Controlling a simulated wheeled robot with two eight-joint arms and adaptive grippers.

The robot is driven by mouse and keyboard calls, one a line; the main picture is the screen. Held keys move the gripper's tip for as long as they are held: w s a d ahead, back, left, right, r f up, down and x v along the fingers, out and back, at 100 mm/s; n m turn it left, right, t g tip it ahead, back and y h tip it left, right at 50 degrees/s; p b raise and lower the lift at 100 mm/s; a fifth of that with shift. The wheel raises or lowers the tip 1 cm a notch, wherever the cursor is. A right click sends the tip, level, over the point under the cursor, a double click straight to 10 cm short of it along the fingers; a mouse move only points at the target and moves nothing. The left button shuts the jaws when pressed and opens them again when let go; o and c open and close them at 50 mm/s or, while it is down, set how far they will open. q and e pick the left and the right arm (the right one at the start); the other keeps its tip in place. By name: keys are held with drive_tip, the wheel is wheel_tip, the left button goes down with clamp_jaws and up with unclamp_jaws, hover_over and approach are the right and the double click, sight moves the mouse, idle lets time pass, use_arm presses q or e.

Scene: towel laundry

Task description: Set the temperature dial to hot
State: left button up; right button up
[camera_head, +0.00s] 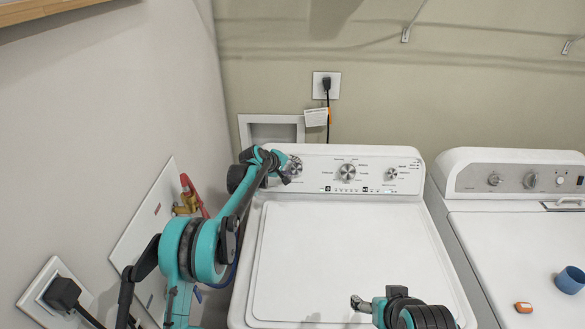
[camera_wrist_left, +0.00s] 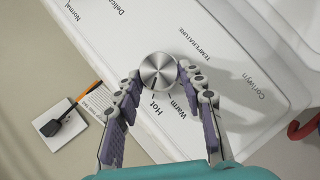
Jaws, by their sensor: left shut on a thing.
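The temperature dial (camera_wrist_left: 158,71) is a round silver knob on the washer's white control panel, with "Hot" and "Warm" printed beside it. A small dark mark on its face seems to point toward "Hot". In the head view the dial (camera_head: 295,166) is the leftmost knob, partly hidden by my gripper. My left gripper (camera_head: 284,172) is at the dial; in the left wrist view its fingertips (camera_wrist_left: 157,76) touch the knob from both sides. My right gripper (camera_head: 360,303) is above the front of the washer lid, away from the dial; its opening is unclear.
The washer (camera_head: 345,250) has more knobs, including a large middle one (camera_head: 347,172) and a right one (camera_head: 391,174). A second machine (camera_head: 530,245) stands at right with a blue cup (camera_head: 570,280) and a small orange item (camera_head: 523,307). A wall with a valve (camera_head: 187,205) is close at left.

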use_arm(q)
drive_tip(key=o, duration=1.2)
drive_tip(key=shift+f, duration=0.1)
drive_tip(key=shift+c, duration=0.2)
drive_tip(key=v, duration=1.2)
drive_tip(key=shift+s, duration=0.1)
